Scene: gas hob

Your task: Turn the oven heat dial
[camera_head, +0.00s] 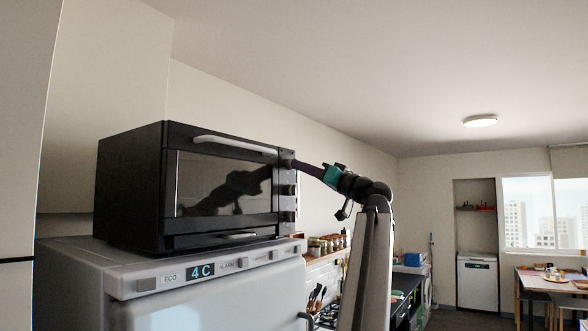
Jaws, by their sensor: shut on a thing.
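The black countertop oven (135,190) stands on top of a grey fridge-like appliance, with its glass door closed. A narrow control panel with a column of dials runs down the right edge of its front. My gripper (292,163) reaches in from the right and is shut on the top dial, which its fingers mostly hide. A middle dial (290,190) and a lower dial (290,215) show below it. The dial markings and the angle of the held dial are too small to tell.
The grey appliance (215,283) under the oven has a front panel with a "4 C" display. A shelf with jars (328,243) and a dark counter (404,285) lie behind my arm. A dining table (545,280) stands far right, with open floor before it.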

